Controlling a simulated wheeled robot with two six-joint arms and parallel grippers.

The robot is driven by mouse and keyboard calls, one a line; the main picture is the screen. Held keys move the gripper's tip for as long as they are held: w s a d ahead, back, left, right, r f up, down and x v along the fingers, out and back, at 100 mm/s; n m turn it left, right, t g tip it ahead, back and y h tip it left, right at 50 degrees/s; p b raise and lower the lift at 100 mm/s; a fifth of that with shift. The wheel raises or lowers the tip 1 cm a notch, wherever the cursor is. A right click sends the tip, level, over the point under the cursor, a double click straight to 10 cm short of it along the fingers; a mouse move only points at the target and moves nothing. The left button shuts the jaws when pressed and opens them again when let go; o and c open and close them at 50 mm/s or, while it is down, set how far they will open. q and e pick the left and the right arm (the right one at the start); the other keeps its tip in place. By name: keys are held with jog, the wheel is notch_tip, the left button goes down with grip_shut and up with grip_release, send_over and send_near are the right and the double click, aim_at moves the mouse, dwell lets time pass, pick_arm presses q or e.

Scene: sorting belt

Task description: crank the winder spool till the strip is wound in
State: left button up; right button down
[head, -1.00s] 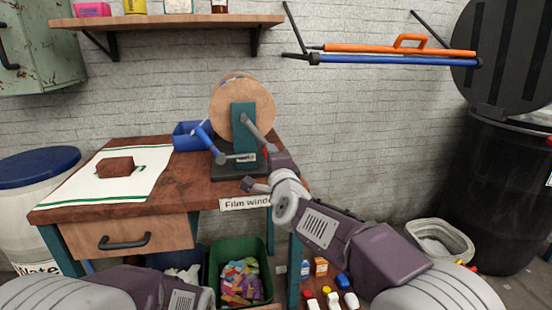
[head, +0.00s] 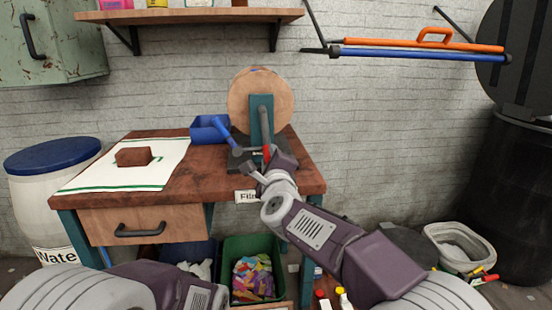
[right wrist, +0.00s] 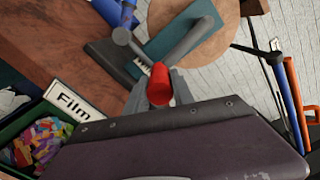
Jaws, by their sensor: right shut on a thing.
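The winder has a round wooden spool (head: 275,95) on a teal post (head: 256,130) at the back right of the workbench. Its grey crank arm (head: 264,118) hangs down from the hub to a red handle (head: 267,151). My right gripper (head: 265,163) is shut on that handle; the right wrist view shows the red handle (right wrist: 160,82) between the fingers. A blue-handled lever (head: 224,132) stands left of the post. A small bluish patch shows on the spool's top rim; I cannot tell whether it is the strip. My left gripper is not in view.
A blue bin (head: 206,131) stands left of the spool. A white mat (head: 110,172) with a brown block (head: 134,157) lies on the bench (head: 190,190). A green crate (head: 230,248) of colourful scraps is below. A shelf (head: 195,15) hangs above.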

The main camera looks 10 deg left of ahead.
jog(key=shift+s+a+f+m, duration=0.1)
jog(key=shift+s+a+m, duration=0.15)
jog(key=shift+a+m, duration=0.5)
jog(key=shift+s+a+f+m, duration=0.1)
jog(key=shift+s+a+m, duration=0.1)
jog(key=shift+a+m, duration=0.5)
jog(key=shift+s+a+r+m, duration=0.25)
jog(key=shift+a+m, duration=0.35)
jog(key=shift+m, duration=0.2)
jog(key=shift+s+a+r+m, duration=0.2)
jog(key=shift+a+m, duration=0.35)
jog(key=shift+m, duration=0.2)
jog(key=shift+a, duration=0.1)
jog(key=c, duration=1.1)
grip_release()
jog(key=shift+r, duration=0.1)
jog(key=shift+s, duration=0.1)
jog(key=v, duration=0.9)
jog(key=shift+b, duration=0.3)
jog(key=shift+r, duration=0.1)
